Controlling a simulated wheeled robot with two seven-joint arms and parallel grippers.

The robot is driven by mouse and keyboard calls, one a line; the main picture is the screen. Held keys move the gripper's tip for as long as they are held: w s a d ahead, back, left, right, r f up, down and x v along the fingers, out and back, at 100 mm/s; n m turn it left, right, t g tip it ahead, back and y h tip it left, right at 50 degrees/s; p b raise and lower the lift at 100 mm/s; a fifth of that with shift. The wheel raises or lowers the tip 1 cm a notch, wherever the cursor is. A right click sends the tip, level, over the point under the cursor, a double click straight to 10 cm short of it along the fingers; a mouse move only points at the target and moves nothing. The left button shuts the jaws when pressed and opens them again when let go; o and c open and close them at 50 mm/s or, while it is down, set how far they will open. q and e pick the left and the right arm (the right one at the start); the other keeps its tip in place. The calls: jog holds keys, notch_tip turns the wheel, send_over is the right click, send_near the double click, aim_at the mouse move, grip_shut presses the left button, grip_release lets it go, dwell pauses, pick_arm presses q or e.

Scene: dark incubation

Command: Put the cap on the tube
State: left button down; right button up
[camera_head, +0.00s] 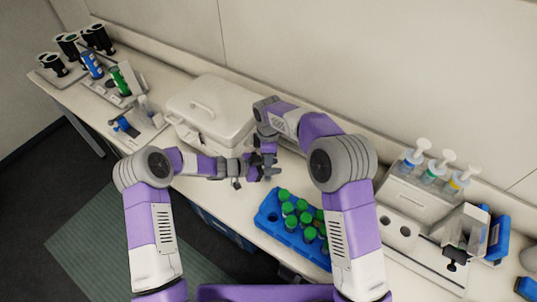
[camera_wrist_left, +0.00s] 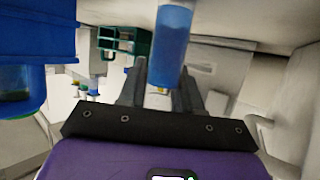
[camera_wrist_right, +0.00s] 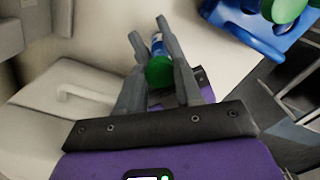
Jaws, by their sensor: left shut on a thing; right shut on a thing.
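My left gripper (camera_head: 250,168) and right gripper (camera_head: 268,166) meet above the front of the bench, beside the white case. In the left wrist view a clear tube with blue contents (camera_wrist_left: 174,45) stands between the fingers of my left gripper (camera_wrist_left: 160,75), which is shut on it. In the right wrist view my right gripper (camera_wrist_right: 150,35) is shut on a green cap (camera_wrist_right: 159,72). The tube (camera_wrist_right: 157,42) shows just beyond the cap, roughly in line with it. I cannot tell whether they touch. In the head view the arms mostly hide both.
A blue rack (camera_head: 268,222) with several green-capped tubes sits at the bench's front edge, right of the grippers. A closed white case (camera_head: 210,108) stands behind-left. Pump bottles (camera_head: 433,168) stand at right; small racks with bottles (camera_head: 120,80) stand at far left.

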jog(key=shift+f, duration=0.55)
jog(key=o, duration=1)
jog(key=shift+r, duration=2.3)
jog(key=shift+c, duration=0.4)
